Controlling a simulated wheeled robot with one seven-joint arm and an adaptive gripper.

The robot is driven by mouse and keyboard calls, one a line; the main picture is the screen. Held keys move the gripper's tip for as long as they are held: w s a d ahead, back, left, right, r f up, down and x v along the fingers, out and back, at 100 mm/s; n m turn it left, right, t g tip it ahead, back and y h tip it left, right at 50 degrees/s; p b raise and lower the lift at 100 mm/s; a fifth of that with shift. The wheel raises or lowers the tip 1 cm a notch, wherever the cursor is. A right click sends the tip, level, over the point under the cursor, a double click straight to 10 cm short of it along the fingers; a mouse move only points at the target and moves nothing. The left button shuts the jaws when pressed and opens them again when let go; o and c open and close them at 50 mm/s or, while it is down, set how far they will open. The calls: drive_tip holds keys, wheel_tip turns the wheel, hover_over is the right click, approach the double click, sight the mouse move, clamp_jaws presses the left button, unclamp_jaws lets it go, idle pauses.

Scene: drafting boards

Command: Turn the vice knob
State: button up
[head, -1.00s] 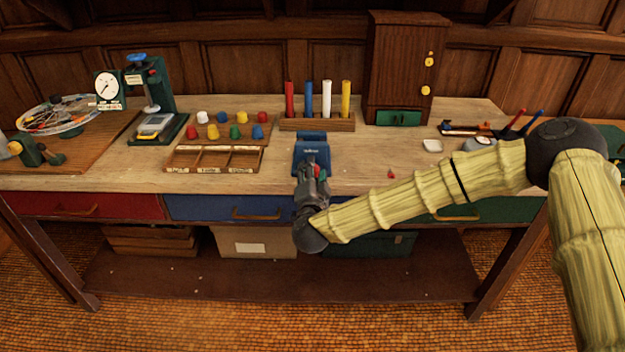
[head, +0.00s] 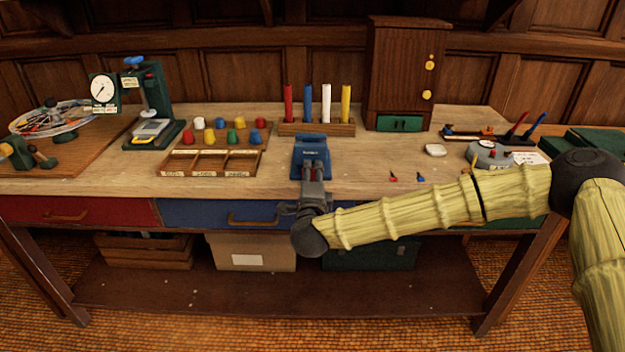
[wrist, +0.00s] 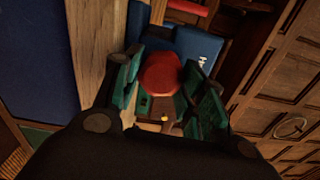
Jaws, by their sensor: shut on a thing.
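The blue vice (head: 311,146) stands near the front edge of the wooden bench, in the middle of the head view. Its blue body (wrist: 190,45) also shows in the wrist view, beyond the fingers. A red faceted knob (wrist: 160,72) faces the wrist camera. My gripper (head: 314,170) is at the front of the vice. In the wrist view its green-padded fingers lie on either side of the knob, shut on it. The knob is hidden behind my gripper in the head view.
A sorting tray (head: 213,163) with several coloured caps behind it stands left of the vice. A wooden rack (head: 317,129) of coloured tubes is behind it. Small red and blue pieces (head: 393,178) lie to the right. The bench between is mostly clear.

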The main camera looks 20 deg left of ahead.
idle(0.3)
drive_tip(key=o, duration=1)
drive_tip(key=shift+d, duration=0.1)
drive_tip(key=shift+o, duration=0.2)
drive_tip(key=shift+f, duration=0.1)
drive_tip(key=shift+s, duration=0.5)
drive_tip(key=v, duration=0.7)
drive_tip(key=shift+d, duration=0.1)
